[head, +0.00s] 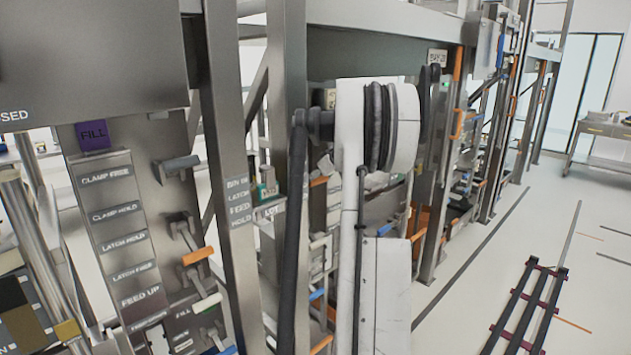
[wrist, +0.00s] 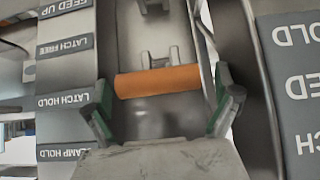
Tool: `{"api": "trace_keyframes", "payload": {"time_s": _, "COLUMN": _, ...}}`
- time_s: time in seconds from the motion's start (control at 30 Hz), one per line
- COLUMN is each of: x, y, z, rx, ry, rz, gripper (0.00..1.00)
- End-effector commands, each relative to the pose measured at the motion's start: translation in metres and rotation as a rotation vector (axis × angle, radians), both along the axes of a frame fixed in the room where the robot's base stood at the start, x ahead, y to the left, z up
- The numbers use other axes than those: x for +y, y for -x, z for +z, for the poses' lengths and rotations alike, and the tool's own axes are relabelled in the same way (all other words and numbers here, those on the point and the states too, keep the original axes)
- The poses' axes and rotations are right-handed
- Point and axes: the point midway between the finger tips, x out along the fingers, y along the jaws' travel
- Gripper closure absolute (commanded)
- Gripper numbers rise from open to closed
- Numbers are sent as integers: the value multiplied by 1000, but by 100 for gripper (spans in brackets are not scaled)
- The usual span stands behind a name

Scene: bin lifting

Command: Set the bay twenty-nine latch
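In the wrist view, which is upside down, an orange lever handle (wrist: 158,81) lies crosswise in front of my gripper (wrist: 162,98). The gripper is open, with one green-padded finger near each end of the handle. I cannot tell whether either finger touches it. A LATCH HOLD label (wrist: 66,99) and a LATCH FREE label (wrist: 64,52) sit beside the lever. The head view shows an orange-handled lever (head: 197,256) on the left panel, but I cannot tell whether it is the same one. My gripper is not visible there; my arm hides part of the rack.
A grey lever (head: 178,165) and a white-handled lever (head: 207,303) share the left panel in the head view. A steel post (head: 226,110) stands close by. Dark floor rails (head: 528,305) lie at right, with open floor around them.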

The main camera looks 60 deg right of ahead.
Motion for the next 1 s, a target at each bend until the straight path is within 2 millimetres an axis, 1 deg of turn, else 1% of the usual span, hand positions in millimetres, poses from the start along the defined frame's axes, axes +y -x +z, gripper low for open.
{"api": "trace_keyframes", "payload": {"time_s": 0.17, "x": 0, "y": 2, "z": 1, "rx": 1, "ry": 0, "rz": -1, "gripper": 4}}
{"api": "trace_keyframes", "payload": {"time_s": 0.27, "x": 2, "y": 8, "z": 7, "rx": 1, "ry": 0, "rz": -1, "gripper": 4}}
{"api": "trace_keyframes", "payload": {"time_s": 0.37, "x": 5, "y": 18, "z": 17, "rx": 1, "ry": 0, "rz": -2, "gripper": 4}}
{"api": "trace_keyframes", "payload": {"time_s": 0.7, "x": 21, "y": 63, "z": 62, "rx": 0, "ry": -1, "rz": -2, "gripper": 4}}
{"api": "trace_keyframes", "payload": {"time_s": 0.83, "x": 25, "y": 74, "z": 74, "rx": 0, "ry": 1, "rz": -1, "gripper": 4}}
{"api": "trace_keyframes", "payload": {"time_s": 1.0, "x": 28, "y": 81, "z": 82, "rx": 0, "ry": -1, "rz": 1, "gripper": 4}}
